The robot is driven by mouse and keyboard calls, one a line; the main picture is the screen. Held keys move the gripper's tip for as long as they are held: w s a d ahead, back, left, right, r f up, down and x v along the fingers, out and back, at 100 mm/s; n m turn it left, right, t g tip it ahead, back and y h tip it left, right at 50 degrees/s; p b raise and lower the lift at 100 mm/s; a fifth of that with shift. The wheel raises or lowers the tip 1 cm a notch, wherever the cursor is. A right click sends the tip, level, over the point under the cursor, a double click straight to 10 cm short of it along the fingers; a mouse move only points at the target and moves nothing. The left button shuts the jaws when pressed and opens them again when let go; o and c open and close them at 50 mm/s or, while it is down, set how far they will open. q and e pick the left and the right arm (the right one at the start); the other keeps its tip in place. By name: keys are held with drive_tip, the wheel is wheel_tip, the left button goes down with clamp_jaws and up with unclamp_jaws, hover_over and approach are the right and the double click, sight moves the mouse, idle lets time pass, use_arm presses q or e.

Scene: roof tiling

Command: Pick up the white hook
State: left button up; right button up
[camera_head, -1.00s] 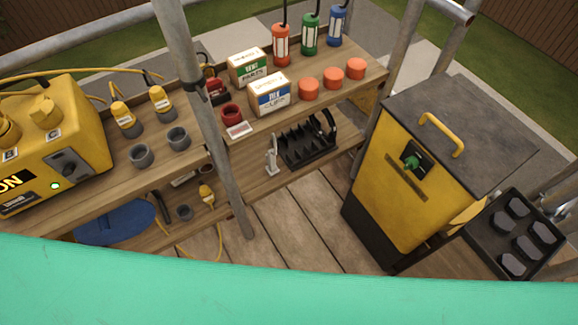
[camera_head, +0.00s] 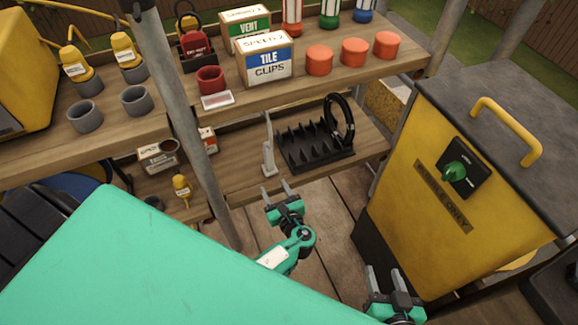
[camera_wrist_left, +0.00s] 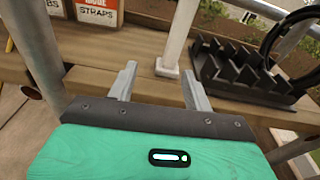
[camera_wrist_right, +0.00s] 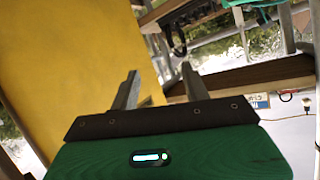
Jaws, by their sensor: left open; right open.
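The white hook (camera_head: 268,155) stands upright on a small base on the lower shelf, left of a black slotted rack. It also shows in the left wrist view (camera_wrist_left: 178,38), just beyond the fingertips and nearer the right finger. My left gripper (camera_head: 280,193) is open and empty, in front of the lower shelf's edge and a little short of the hook. My right gripper (camera_head: 384,276) is open and empty, low beside the yellow cabinet. In the right wrist view, the yellow cabinet fills the left side beyond its fingers (camera_wrist_right: 160,85).
The black rack (camera_head: 310,148) holds black rings (camera_head: 341,122) at its right end. A grey pole (camera_head: 185,100) rises left of the hook. The upper shelf, with the tile clips box (camera_head: 269,68), overhangs behind. The yellow cabinet (camera_head: 420,215) stands at the right.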

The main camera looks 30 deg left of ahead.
sight(270, 160)
use_arm(q)
drive_tip(key=shift+m+t+y, duration=0.3)
drive_tip(key=shift+y, duration=0.3)
drive_tip(key=w+a, duration=0.1)
drive_tip(key=w, duration=0.1)
drive_tip(key=w+a+r+b, duration=0.1)
drive_tip(key=w, duration=0.1)
drive_tip(key=w+a+r+b, duration=0.1)
drive_tip(key=w+a, duration=0.1)
drive_tip(key=w, duration=0.1)
drive_tip(key=shift+w+a, duration=0.4)
drive_tip(key=shift+a, duration=0.2)
drive_tip(key=b+x, duration=0.1)
drive_tip(key=x, duration=0.3)
drive_tip(key=shift+f, duration=0.15)
drive_tip(key=shift+w+a, duration=0.25)
clamp_jaws()
use_arm(e)
drive_tip(key=w+d+r+t, duration=0.1)
drive_tip(key=w+r+t, duration=0.1)
drive_tip(key=r, duration=0.4)
drive_tip(key=w+d+r+t+y, duration=0.1)
drive_tip(key=w+r+t, duration=0.1)
drive_tip(key=r+t, duration=0.3)
drive_tip(key=shift+w+d+r+m, duration=0.3)
drive_tip(key=shift+w+d+r, duration=0.05)
